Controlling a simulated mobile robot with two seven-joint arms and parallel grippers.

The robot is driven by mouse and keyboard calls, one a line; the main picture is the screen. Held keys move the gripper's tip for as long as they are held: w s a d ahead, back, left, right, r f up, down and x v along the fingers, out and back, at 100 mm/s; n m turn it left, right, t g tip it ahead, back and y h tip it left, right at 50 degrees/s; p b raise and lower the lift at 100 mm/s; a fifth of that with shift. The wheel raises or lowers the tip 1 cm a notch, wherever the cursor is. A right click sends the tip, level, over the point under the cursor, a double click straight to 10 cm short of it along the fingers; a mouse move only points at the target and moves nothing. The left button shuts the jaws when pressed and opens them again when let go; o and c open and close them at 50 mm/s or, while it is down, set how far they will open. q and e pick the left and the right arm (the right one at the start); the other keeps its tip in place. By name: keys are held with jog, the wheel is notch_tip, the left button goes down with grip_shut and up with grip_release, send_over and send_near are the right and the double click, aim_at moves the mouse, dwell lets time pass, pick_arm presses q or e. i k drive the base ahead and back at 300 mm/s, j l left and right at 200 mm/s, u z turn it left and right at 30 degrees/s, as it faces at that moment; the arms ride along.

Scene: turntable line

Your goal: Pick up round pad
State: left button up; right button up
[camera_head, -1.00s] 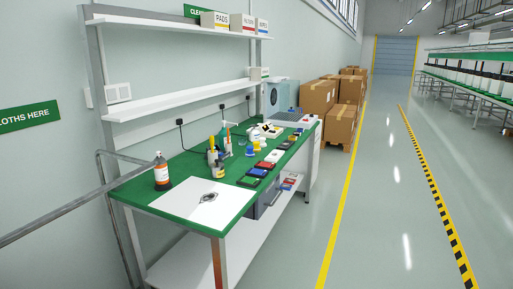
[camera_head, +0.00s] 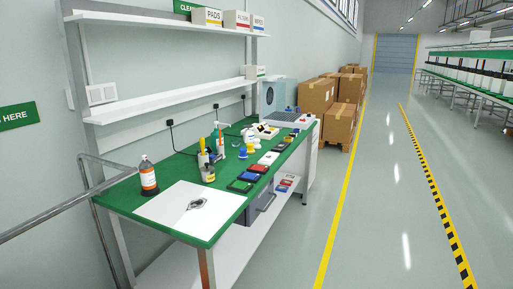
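I cannot make out a round pad for sure in the head view. A box labelled PADS (camera_head: 207,17) stands on the upper shelf. Small round blue and yellow items (camera_head: 247,147) sit mid-bench, too small to identify. A small dark-grey shape (camera_head: 197,204) lies on a white sheet (camera_head: 170,212) at the bench's near end. Neither of my grippers is in view.
The green-topped bench (camera_head: 122,195) carries an orange-labelled bottle (camera_head: 149,179), a tool holder (camera_head: 205,159) and a row of flat dark, blue and red items (camera_head: 240,186). A grey rail (camera_head: 60,217) runs at left. Cartons (camera_head: 338,125) stand behind. The right aisle floor is clear.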

aim_at(250, 150)
jog(key=i+l, duration=0.4)
jog(key=i, duration=0.15)
jog(key=i+l+z, duration=0.1)
jog(key=i+l, duration=0.35)
jog(key=i, duration=0.05)
